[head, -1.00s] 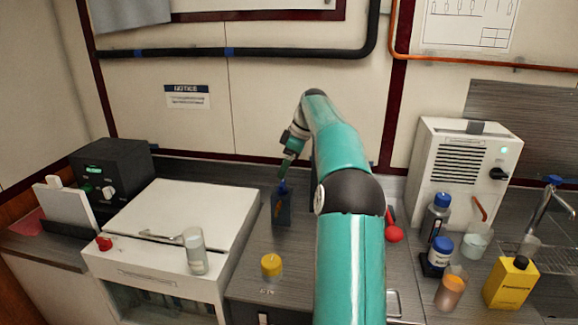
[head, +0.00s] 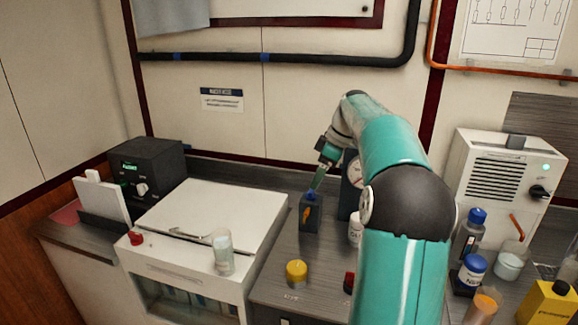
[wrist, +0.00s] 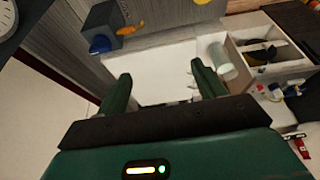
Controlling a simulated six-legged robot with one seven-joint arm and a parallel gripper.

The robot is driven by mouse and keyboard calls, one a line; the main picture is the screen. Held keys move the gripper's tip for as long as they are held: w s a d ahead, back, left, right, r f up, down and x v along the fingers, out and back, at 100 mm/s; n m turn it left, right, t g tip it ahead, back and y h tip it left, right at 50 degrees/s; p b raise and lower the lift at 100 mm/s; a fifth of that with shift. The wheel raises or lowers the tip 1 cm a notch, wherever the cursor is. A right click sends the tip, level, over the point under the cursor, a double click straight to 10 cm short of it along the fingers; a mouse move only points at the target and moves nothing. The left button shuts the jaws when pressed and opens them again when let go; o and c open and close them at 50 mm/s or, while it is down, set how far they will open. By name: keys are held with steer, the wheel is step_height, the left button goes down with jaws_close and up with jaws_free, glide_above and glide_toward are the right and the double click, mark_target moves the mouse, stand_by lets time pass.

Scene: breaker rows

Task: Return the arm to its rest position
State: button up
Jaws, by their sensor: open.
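My arm is teal with a black elbow and reaches forward over the counter in the head view. My gripper (head: 319,181) is at its far end, beside a dark block with a blue top (head: 311,212). In the wrist view my gripper (wrist: 160,88) shows two green fingers spread apart with nothing between them. Beyond the fingers lies the white lid of the cabinet (wrist: 160,72). The dark block (wrist: 104,22) is up and left of the fingers there, apart from them.
A white-lidded cabinet (head: 205,214) with a clear jar (head: 222,252) on it stands left. A yellow-capped jar (head: 296,273) is on the counter. A black device (head: 147,170) is at the back left. A white unit (head: 490,180) and several bottles stand right. The wall is close behind.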

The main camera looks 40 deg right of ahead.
steer(key=s+a+r+m+h, duration=0.15)
steer(key=s+a, duration=0.25)
steer(key=a, duration=0.8)
steer(key=s+a+r+m+h, duration=0.1)
steer(key=s+a+m, duration=0.15)
steer(key=a, duration=1.05)
steer(key=s+a+f+m, duration=0.1)
steer(key=s+a+f, duration=0.1)
steer(key=s, duration=0.3)
steer(key=s+a+f+m+t, duration=0.1)
steer(key=s+a+f, duration=0.2)
steer(key=s+a, duration=0.2)
steer(key=s+a+f+m+t, duration=0.1)
steer(key=s+a+f, duration=0.2)
steer(key=s, duration=0.3)
steer(key=shift+s+a+m, duration=0.3)
steer(key=shift+s+a, duration=0.05)
steer(key=shift+a, duration=0.3)
steer(key=c, duration=0.7)
steer(key=shift+d, duration=0.15)
